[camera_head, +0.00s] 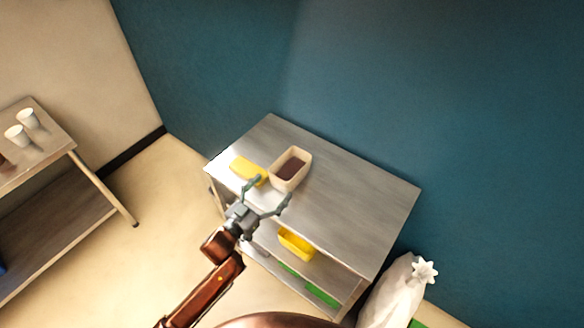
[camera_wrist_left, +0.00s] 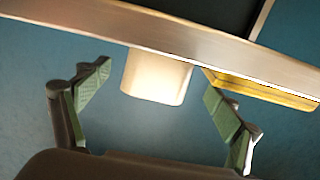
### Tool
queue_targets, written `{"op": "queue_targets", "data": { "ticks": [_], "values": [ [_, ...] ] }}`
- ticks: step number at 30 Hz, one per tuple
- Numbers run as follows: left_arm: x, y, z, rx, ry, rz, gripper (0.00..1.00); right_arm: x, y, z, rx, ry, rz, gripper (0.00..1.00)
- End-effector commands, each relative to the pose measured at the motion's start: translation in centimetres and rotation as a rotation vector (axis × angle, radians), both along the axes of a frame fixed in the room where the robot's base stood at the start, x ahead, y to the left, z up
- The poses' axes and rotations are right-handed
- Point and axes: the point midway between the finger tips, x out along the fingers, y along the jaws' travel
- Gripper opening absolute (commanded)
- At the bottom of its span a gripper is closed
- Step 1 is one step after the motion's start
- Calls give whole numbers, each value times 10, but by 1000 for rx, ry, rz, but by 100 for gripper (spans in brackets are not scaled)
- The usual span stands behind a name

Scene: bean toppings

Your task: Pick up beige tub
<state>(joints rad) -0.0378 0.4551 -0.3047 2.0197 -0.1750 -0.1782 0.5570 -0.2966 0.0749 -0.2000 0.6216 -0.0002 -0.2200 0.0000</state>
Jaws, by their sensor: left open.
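The beige tub (camera_head: 301,171) stands on the steel table's top near its left end, with dark contents inside. My left gripper (camera_head: 266,196) is open and empty at the table's front edge, on the near side of the tub. In the left wrist view the tub (camera_wrist_left: 156,78) shows between the open green-padded fingers (camera_wrist_left: 157,92), beyond their tips and apart from them. The table edge hides part of the tub in that view. My right gripper is not in view.
Another yellow tub (camera_head: 297,244) is on the lower shelf. A white sack (camera_head: 392,292) stands at the right. White cups (camera_head: 17,135) stand on a left table. The steel top's right side is clear.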

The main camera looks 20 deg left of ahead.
Motion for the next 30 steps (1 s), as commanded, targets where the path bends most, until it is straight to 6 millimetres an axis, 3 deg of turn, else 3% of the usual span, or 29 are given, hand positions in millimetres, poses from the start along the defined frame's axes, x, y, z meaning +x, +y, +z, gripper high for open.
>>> {"op": "queue_targets", "data": {
  "ticks": [9, 18, 26, 30],
  "values": [
    [32, -13, 0, -1, -2, -3, 85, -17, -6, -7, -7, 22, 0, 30],
    [68, -26, 0, -1, 0, -1, 85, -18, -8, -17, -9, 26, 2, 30],
    [70, -27, 1, -1, 0, -1, 85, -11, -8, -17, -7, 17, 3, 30],
    [70, -27, 1, -1, 0, -1, 77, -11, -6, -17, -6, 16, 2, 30]
  ]
}}
